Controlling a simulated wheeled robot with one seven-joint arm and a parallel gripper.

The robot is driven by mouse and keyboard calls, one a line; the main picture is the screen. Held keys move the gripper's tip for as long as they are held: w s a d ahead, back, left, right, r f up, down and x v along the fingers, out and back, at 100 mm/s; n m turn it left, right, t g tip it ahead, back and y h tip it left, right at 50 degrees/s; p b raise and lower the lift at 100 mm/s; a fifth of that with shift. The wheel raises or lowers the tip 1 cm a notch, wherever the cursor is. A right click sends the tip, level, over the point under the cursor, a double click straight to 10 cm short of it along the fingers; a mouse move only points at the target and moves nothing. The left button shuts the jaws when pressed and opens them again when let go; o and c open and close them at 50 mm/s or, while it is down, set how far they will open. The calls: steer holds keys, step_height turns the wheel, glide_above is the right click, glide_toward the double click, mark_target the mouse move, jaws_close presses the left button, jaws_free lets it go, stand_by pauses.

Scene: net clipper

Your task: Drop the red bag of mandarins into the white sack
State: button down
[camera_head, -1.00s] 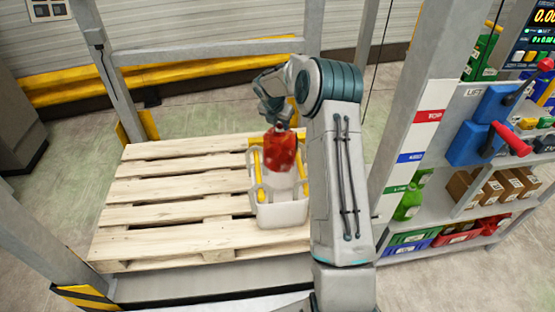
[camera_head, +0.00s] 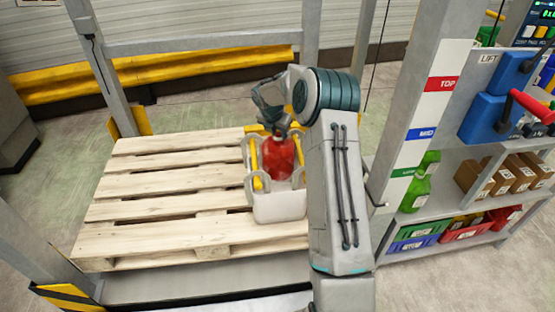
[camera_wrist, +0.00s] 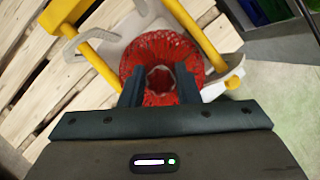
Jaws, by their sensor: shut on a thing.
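The red bag of mandarins (camera_head: 278,158) hangs from my gripper (camera_head: 275,130) over the mouth of the white sack (camera_head: 280,207). In the wrist view the red net (camera_wrist: 160,52) shows between the two dark fingers of my gripper (camera_wrist: 160,90), which is shut on its top. The white sack stands on the pallet, held open by a frame with yellow bars (camera_head: 254,160). The bag's lower part is near or within the sack's opening; the head view does not show whether it touches anything inside.
The wooden pallet (camera_head: 160,212) is bare to the left of the sack. A grey post (camera_head: 425,110) with coloured level labels and a shelf of crates (camera_head: 465,232) and boxes stand at the right. A yellow rail (camera_head: 170,70) runs behind.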

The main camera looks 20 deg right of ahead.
mark_target(278, 154)
step_height(278, 154, down, 10)
steer(key=b, duration=0.9)
steer(key=shift+f, duration=0.2)
step_height(278, 154, down, 10)
steer(key=shift+r+b, duration=0.1)
steer(key=shift+b, duration=0.65)
steer(key=shift+f, duration=0.6)
steer(key=c, duration=1.1)
jaws_free()
